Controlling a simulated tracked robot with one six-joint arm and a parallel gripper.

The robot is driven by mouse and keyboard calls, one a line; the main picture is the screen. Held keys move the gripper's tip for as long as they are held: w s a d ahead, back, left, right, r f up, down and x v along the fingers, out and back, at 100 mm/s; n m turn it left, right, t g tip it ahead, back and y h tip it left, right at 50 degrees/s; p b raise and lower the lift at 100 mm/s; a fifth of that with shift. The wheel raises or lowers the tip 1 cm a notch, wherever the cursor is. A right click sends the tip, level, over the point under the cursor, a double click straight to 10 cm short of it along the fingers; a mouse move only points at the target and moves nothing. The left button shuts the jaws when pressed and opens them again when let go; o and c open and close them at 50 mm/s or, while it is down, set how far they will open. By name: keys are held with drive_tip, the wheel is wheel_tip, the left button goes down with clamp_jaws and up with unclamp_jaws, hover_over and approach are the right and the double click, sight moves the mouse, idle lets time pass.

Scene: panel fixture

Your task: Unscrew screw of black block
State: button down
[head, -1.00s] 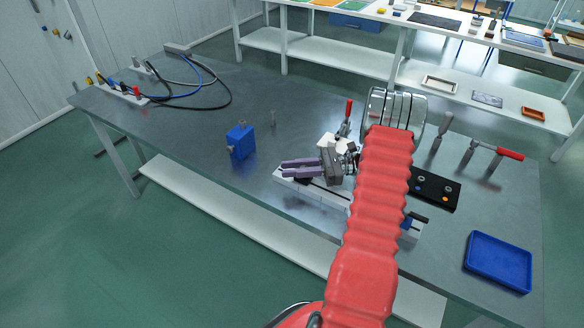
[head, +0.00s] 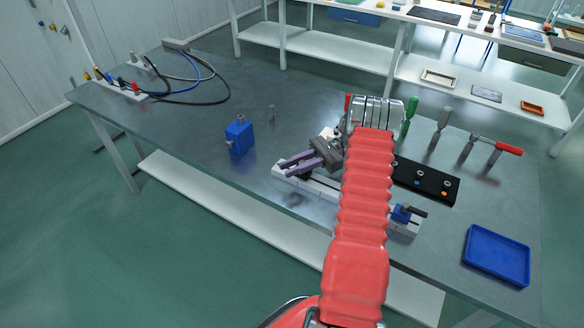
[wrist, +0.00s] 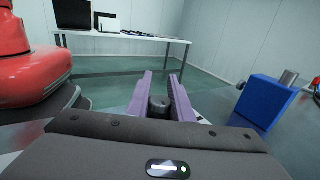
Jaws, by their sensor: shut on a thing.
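My gripper (head: 289,168) is over the white base (head: 320,190) in the head view, its purple fingers pointing down and to the left. In the wrist view the fingers (wrist: 160,84) are closed around a dark grey round piece (wrist: 159,106), which looks like the screw. Any block under the screw is hidden by my gripper, so I cannot tell whether the screw is still in it. A blue block (head: 239,139) with a grey screw on top stands left of my gripper; it also shows at the right in the wrist view (wrist: 265,102).
A black panel (head: 428,182) with round fittings lies right of my arm, near a small blue block (head: 402,214) with a dark lever. A blue tray (head: 497,257) is at the front right. Cables (head: 200,85) lie at the far left.

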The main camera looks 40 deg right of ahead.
drive_tip(key=shift+a, duration=0.1)
drive_tip(key=c, duration=1.6)
unclamp_jaws()
drive_tip(key=shift+r, duration=0.1)
drive_tip(key=shift+w+a+r, duration=0.1)
drive_tip(key=shift+a+r, duration=0.1)
drive_tip(key=shift+a, duration=0.05)
drive_tip(key=s+a+r+n+g+h, duration=0.1)
drive_tip(key=a+r+n+g+h, duration=0.2)
drive_tip(key=a+r, duration=0.4)
drive_tip(key=s+a+r+n+g+h, duration=0.15)
drive_tip(key=a+r+n+h, duration=0.3)
drive_tip(key=a, duration=0.45)
drive_tip(key=s+a+r+n+t+h, duration=0.2)
drive_tip(key=s+a+n+h, duration=0.1)
drive_tip(key=s+n, duration=0.1)
drive_tip(key=s+a+r+n+t+h, duration=0.2)
drive_tip(key=s+a+r+n+h, duration=0.1)
drive_tip(key=s+a+n+h, duration=0.1)
drive_tip(key=s+a+r+n+t+h, duration=0.3)
drive_tip(key=s+a+n, duration=0.1)
drive_tip(key=s, duration=0.2)
drive_tip(key=shift+s+n, duration=0.25)
drive_tip(key=shift+s, duration=0.05)
